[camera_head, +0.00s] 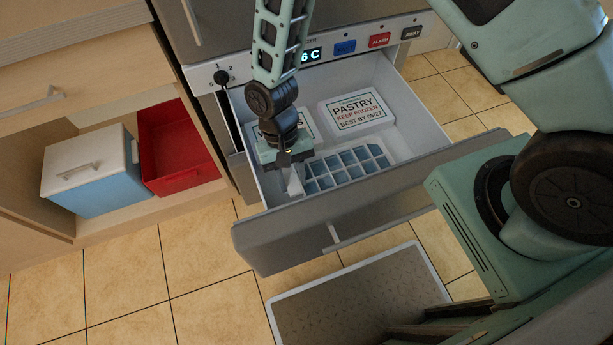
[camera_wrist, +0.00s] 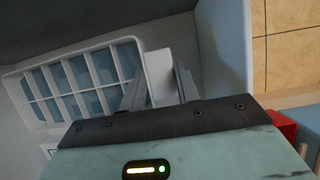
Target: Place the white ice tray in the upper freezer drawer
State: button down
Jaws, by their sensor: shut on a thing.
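The white ice tray (camera_head: 344,167), with pale blue cells, is inside the open upper freezer drawer (camera_head: 355,196), near its front wall. It appears to lie flat, but I cannot tell whether it touches the drawer floor. My gripper (camera_head: 292,182) reaches down into the drawer at the tray's left end. In the wrist view my gripper (camera_wrist: 160,88) is shut on the white end tab of the ice tray (camera_wrist: 85,78). My wrist hides part of the tray's left end in the head view.
A pastry box (camera_head: 357,112) and another partly hidden white box (camera_head: 305,124) are behind the tray in the drawer. A cooler (camera_head: 90,175) and a red bin (camera_head: 175,148) stand on the left shelf. A mat (camera_head: 360,300) lies on the floor in front.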

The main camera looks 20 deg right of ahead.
notch_tip(320, 180, down, 7)
jog(key=shift+r+b, duration=0.1)
jog(key=shift+b, duration=0.3)
jog(key=c, duration=1)
grip_release()
jog(key=p+v, duration=0.1)
jog(key=v, duration=1.1)
jog(key=s+r+n+t, duration=0.2)
jog(key=s+r+n, duration=0.2)
jog(key=r, duration=1.2)
jog(key=s+d+r+n, duration=0.1)
jog(key=s+r, duration=0.2)
jog(key=s+d+r+n+t, duration=0.1)
jog(key=s+d+r, duration=0.1)
jog(key=s+r, duration=0.1)
jog(key=s+d+r+n+t, duration=0.1)
jog(key=s+r, duration=0.2)
jog(key=s, duration=0.1)
jog(key=shift+s+d+r+n+y, duration=0.25)
jog(key=shift+s+r+n+y, duration=0.05)
jog(key=shift+n, duration=0.1)
